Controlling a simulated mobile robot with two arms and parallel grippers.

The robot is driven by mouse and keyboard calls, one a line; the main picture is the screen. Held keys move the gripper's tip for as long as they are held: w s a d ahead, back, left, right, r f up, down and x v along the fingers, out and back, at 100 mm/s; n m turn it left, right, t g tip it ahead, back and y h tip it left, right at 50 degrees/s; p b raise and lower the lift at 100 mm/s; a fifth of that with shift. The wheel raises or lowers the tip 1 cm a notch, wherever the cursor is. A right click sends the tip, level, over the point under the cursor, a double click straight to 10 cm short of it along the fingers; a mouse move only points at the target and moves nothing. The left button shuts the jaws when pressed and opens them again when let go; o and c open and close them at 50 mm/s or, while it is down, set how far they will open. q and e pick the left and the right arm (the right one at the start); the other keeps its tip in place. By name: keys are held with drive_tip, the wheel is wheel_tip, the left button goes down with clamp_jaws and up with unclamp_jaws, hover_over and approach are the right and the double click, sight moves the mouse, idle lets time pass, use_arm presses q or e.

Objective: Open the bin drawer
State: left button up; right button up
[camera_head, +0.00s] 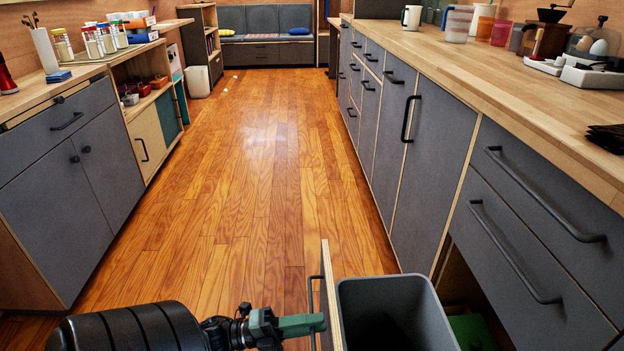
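The bin drawer is pulled out from the right-hand cabinets at the bottom of the view. Its front panel (333,296) is seen nearly edge-on, with a dark bar handle (310,289) on its left side. A grey bin (374,290) stands in the drawer behind the panel. My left gripper (318,323), with green fingers, is at the handle, its tip overlapping the bar and close to the panel. Only its upper side shows, so I cannot tell whether it is closed around the bar. My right gripper is not in view.
The cabinet opening beside the bin shows a green item (472,332). Above are closed drawers (540,240) and a wooden counter (480,75) with mugs and kitchen items. Grey cabinets (60,210) line the left side. The wooden floor (250,180) between is clear.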

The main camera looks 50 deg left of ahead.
use_arm(q)
drive_tip(key=v, duration=0.7)
drive_tip(key=shift+s+a, duration=0.25)
drive_tip(key=shift+s, duration=0.1)
